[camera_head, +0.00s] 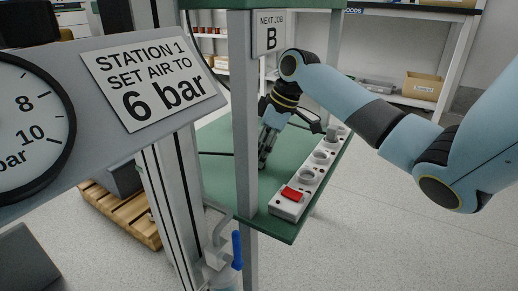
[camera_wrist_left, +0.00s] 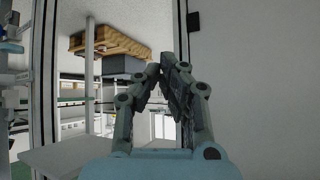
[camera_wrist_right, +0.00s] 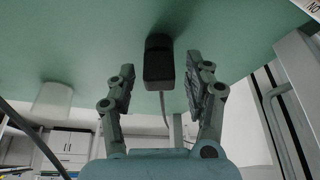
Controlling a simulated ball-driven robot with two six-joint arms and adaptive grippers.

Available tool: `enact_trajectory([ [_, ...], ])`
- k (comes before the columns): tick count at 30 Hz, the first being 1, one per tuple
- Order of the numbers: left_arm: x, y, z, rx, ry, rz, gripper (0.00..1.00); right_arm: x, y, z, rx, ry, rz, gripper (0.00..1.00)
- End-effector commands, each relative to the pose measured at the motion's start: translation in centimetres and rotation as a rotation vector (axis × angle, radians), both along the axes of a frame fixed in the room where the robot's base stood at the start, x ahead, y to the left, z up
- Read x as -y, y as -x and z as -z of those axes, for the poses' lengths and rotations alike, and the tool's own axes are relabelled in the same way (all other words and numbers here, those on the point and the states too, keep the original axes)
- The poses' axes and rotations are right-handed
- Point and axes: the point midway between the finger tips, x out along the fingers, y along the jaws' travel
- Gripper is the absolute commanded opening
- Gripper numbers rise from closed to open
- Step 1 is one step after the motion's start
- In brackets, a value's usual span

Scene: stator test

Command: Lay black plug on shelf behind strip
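The black plug (camera_wrist_right: 158,68) shows in the right wrist view, against the green shelf (camera_wrist_right: 75,35), with a grey cable trailing from it. My right gripper (camera_wrist_right: 160,78) is open around the plug, with a visible gap on both sides. In the head view my right gripper (camera_head: 266,150) points down over the green shelf (camera_head: 222,165), beside the white socket strip (camera_head: 308,178); the plug cannot be made out there. The strip lies along the shelf's right edge and has a red switch (camera_head: 292,193). My left gripper (camera_wrist_left: 162,72) is shut and empty, away from the shelf.
A grey upright post (camera_head: 246,150) stands in front of the shelf. A gauge panel with a "6 bar" sign (camera_head: 152,80) fills the left. A blue-handled valve (camera_head: 237,250) is below. A wooden pallet (camera_head: 125,215) lies on the floor. A cardboard box (camera_head: 422,86) is behind.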

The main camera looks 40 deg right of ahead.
Motion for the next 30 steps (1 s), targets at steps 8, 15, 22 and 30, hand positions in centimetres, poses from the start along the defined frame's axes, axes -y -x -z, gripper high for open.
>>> enact_trajectory([
  [8, 0.0, -0.1, -0.3, -0.007, -0.001, 0.000, 0.00, 0.1, 0.1, -0.6, 0.000, 0.000, 0.001, 0.52],
  [15, -0.2, -0.7, -2.2, -0.142, -0.005, -0.008, 0.00, 0.7, 0.6, -3.0, 0.004, 0.001, 0.001, 0.52],
  [22, -0.2, -0.1, -4.6, -0.317, -0.007, -0.013, 0.00, 1.4, 1.3, -5.4, 0.004, 0.001, 0.001, 0.52],
  [30, -0.2, 1.3, -6.9, -0.462, -0.012, -0.012, 0.00, 2.0, 1.9, -7.0, 0.002, 0.001, 0.001, 0.52],
])
